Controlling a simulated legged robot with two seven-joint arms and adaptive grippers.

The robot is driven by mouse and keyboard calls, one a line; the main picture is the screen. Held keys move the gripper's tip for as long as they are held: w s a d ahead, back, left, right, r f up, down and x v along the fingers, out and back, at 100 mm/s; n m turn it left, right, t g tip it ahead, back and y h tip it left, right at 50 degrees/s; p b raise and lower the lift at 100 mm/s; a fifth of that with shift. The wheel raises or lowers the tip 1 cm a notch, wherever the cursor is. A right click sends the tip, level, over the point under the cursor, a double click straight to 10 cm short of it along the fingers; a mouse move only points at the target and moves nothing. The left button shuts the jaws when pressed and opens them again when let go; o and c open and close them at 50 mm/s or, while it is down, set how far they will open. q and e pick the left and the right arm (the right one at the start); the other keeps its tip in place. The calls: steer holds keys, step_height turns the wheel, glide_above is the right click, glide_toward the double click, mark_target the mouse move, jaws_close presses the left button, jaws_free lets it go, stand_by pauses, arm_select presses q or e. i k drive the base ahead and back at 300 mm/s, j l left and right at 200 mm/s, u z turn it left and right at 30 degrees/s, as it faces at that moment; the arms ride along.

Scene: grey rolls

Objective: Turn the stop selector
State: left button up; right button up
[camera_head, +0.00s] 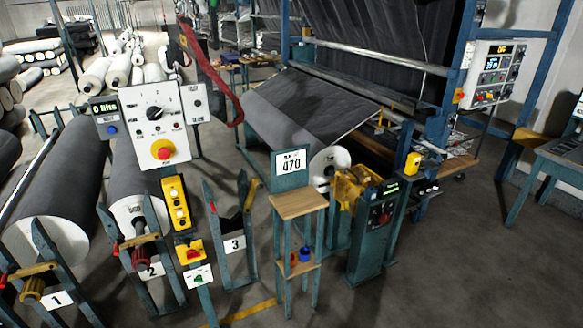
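A white control panel (150,125) stands on a post at the left. It carries a black rotary knob (154,113) with small markings around it, too small to read. Below the knob is a red mushroom button (163,150) on a yellow ring. Lower on the same post are a yellow box with several buttons (177,203) and a red rotary handle on a yellow plate (192,253). A white plate with a green knob (198,278) is under it. I cannot tell which of these is the stop selector. Neither of my grippers is in view.
Grey rolls on stands numbered 1 (57,299) and 2 (151,270) lie at the left; stand 3 (234,244) holds no roll. A small wooden-topped table (298,204) and a large machine with dark fabric (310,105) stand to the right. Floor at the lower right is clear.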

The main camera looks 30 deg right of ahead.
mark_target(154, 113)
steer(key=i+j, duration=0.1)
steer(key=j, duration=0.3)
steer(key=i+j, duration=0.15)
steer(key=j, duration=0.25)
steer(key=i+j, duration=0.1)
steer(key=j, duration=0.3)
steer(key=i+j, duration=0.15)
steer(key=j, duration=0.3)
steer(key=i+j, duration=0.1)
steer(key=j, duration=0.3)
steer(key=i+j, duration=0.1)
steer(key=j, duration=0.3)
